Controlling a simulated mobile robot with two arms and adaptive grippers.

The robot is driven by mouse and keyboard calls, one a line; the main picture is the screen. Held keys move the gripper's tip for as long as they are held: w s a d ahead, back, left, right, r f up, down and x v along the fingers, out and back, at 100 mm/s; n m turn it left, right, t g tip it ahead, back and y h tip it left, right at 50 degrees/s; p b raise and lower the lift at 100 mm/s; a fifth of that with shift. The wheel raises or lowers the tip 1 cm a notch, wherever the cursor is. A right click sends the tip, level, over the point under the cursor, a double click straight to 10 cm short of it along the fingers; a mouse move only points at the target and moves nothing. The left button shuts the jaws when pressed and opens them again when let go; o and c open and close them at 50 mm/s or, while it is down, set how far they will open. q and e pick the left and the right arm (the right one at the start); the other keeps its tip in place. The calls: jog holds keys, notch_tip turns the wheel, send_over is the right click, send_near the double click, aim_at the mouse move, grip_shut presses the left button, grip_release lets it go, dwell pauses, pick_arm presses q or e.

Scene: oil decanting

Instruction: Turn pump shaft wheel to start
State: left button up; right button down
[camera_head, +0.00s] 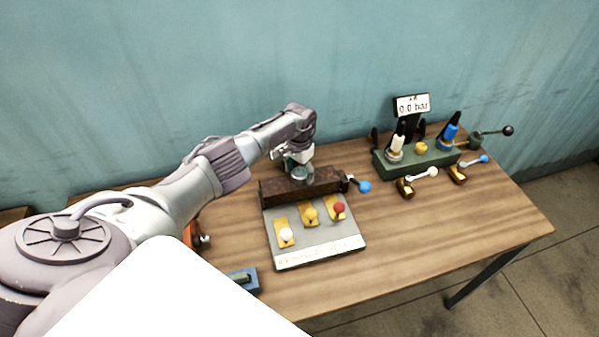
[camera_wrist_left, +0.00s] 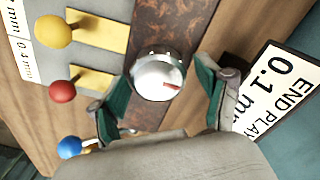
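A round silver knob (camera_wrist_left: 158,77) with a red mark, which looks like the pump shaft wheel, sits on a rusty brown block (camera_wrist_left: 168,30) in the left wrist view. My left gripper (camera_wrist_left: 163,84) is open, with its dark green fingers on either side of the knob. A gap shows at the right finger; the left finger is close to the knob, and I cannot tell if it touches. In the head view my left gripper (camera_head: 300,165) is over the brown block (camera_head: 325,183) and largely hides the knob. My right gripper is not in view.
A grey panel (camera_head: 325,238) with white, yellow and red levers lies in front of the block. A blue-knobbed lever (camera_head: 364,187) sticks out at its right. A green valve unit (camera_head: 420,160) with a 0.0 bar display (camera_head: 412,105) stands further right. An END PLAY sign (camera_wrist_left: 275,90) is beside the gripper.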

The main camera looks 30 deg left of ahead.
aim_at(300, 172)
pick_arm(q)
jog(key=shift+d, duration=0.15)
jog(key=shift+d+r, duration=0.2)
jog(key=shift+r, duration=0.2)
notch_tip(300, 172, up, 11)
jog(key=shift+a, duration=0.35)
dwell(0.6)
